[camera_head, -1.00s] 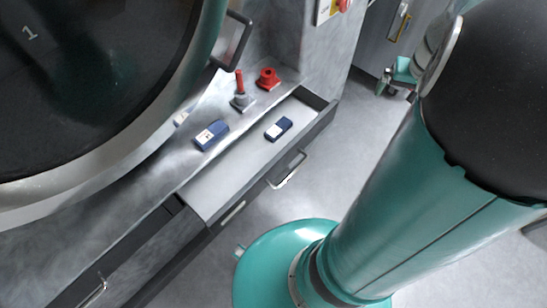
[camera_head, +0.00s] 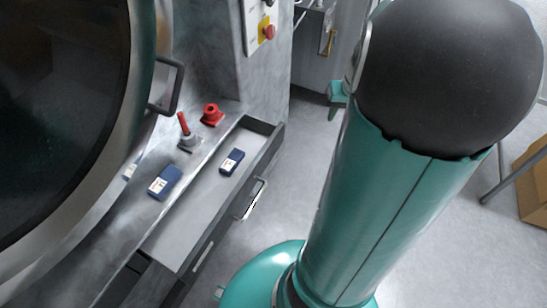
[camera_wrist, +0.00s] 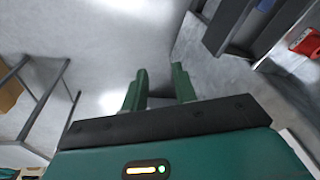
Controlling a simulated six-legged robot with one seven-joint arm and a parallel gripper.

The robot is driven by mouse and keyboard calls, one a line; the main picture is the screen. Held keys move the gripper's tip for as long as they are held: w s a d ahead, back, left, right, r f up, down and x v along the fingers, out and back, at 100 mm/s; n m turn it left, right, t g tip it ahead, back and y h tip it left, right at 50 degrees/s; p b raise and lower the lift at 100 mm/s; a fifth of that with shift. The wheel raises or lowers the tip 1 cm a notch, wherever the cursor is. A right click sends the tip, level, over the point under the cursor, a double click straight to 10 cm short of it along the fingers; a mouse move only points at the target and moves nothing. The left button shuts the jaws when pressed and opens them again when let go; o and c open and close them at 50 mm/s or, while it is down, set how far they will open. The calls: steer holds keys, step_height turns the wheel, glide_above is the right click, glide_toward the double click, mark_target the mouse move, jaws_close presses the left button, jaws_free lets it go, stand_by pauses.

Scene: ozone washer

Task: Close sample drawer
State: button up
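The sample drawer (camera_head: 196,222) is pulled open below the washer's ledge in the head view. Its front carries a metal handle (camera_head: 252,200). A small dark blue box with a white label (camera_head: 232,162) lies inside the drawer. In the wrist view, my gripper (camera_wrist: 160,82) shows two green fingers held apart with nothing between them. It points over bare floor, with a dark drawer-like edge (camera_wrist: 226,26) at the upper right, apart from the fingers. In the head view my arm hides the area right of the drawer, and the gripper itself cannot be made out clearly.
A blue box (camera_head: 164,183), a red-handled lever (camera_head: 186,128) and a red knob (camera_head: 212,114) are on the ledge above the drawer. The large round washer door (camera_head: 60,110) stands at left. A cardboard box (camera_head: 532,180) stands at far right. The floor beside the drawer is open.

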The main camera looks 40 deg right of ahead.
steer(key=f+y, duration=0.1)
steer(key=f, duration=0.1)
steer(key=f+y, duration=0.1)
steer(key=f, duration=0.1)
steer(key=s+a+f+y, duration=0.1)
steer(key=f, duration=0.1)
steer(key=shift+s+a+f, duration=0.1)
steer(key=shift+f, duration=0.1)
jaws_close()
steer(key=m+t+y, duration=0.6)
steer(key=t, duration=0.7)
glide_toward(278, 142)
steer(key=shift+h, duration=0.3)
steer(key=x, duration=0.7)
steer(key=shift+s+f, duration=0.1)
